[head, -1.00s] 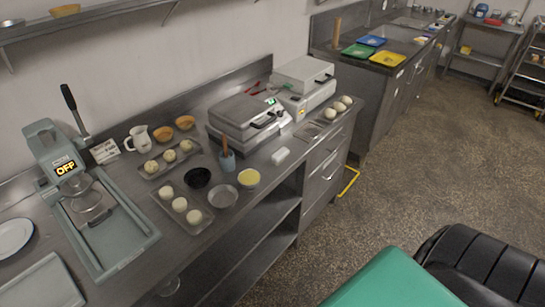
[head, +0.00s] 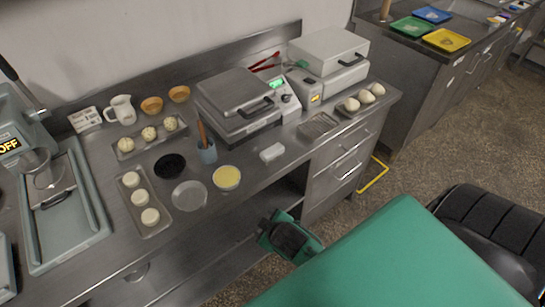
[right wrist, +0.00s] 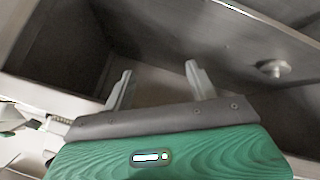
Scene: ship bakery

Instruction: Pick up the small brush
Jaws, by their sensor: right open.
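A brush with a brown wooden handle (head: 202,131) stands tilted in a small blue-grey cup (head: 208,153) on the steel counter; its lower end is hidden inside the cup. My right gripper (right wrist: 158,70) shows two grey fingers apart with nothing between them in the right wrist view. In the head view, my green right hand (head: 288,238) is low in front of the counter's edge, well below and to the right of the cup, and its fingertips are not clear. My left gripper is not in view.
Around the cup stand a bowl of yellow liquid (head: 227,177), a black bowl (head: 170,166), a clear dish (head: 189,195), a white block (head: 272,152) and a closed press (head: 236,97). Dough trays (head: 164,217) lie at left. The open lower shelf is below the counter.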

